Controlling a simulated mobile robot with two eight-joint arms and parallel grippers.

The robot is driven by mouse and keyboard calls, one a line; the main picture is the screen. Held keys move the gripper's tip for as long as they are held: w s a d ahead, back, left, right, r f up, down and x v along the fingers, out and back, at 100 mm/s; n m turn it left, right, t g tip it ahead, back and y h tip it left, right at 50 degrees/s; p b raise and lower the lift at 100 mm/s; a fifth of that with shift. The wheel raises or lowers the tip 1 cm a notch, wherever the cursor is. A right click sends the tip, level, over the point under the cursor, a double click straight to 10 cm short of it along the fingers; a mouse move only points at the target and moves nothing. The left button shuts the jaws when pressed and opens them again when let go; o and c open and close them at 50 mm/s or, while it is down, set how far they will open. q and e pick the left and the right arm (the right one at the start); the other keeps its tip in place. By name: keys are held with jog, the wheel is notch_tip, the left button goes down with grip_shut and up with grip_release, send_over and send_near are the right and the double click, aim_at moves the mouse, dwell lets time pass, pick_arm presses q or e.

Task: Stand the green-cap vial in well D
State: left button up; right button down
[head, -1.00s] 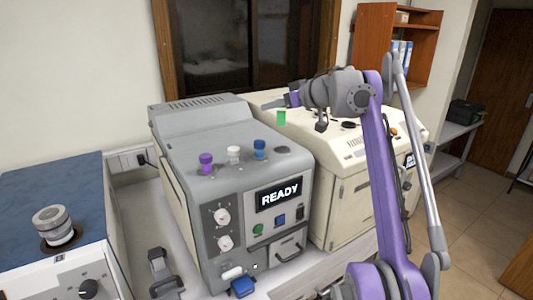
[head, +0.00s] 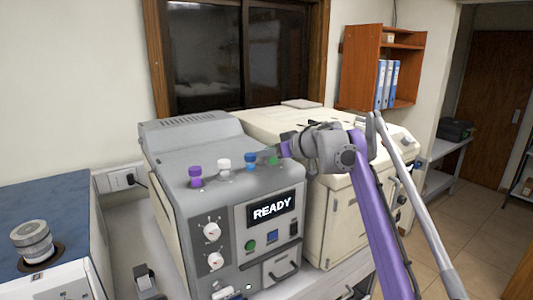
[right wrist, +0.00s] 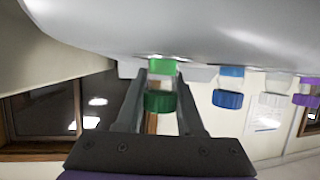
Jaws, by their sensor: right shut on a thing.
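The green-cap vial (head: 271,159) is upright at the right end of the row on top of the grey machine (head: 180,152). My right gripper (head: 281,151) is shut on it from the right. In the right wrist view the green-cap vial (right wrist: 160,101) is between the two fingers, its lower end at or very close to the machine top. Well D is hidden at the vial's foot, so I cannot tell how deep the vial sits. Purple (head: 195,176), white (head: 224,165) and blue (head: 251,161) capped vials stand to its left. My left gripper is out of view.
The grey machine's front shows a READY display (head: 271,208). A cream machine (head: 325,195) stands close on the right, under my right arm. A blue-topped machine (head: 50,210) is on the left. The blue vial is the nearest neighbour.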

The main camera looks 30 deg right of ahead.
jog(key=shift+w+f, duration=0.1)
jog(key=c, duration=1)
grip_release()
jog(key=shift+f, duration=0.15)
jog(key=o, duration=0.5)
jog(key=shift+r, duration=0.3)
jog(key=v, duration=1.2)
jog(key=shift+b, duration=0.35)
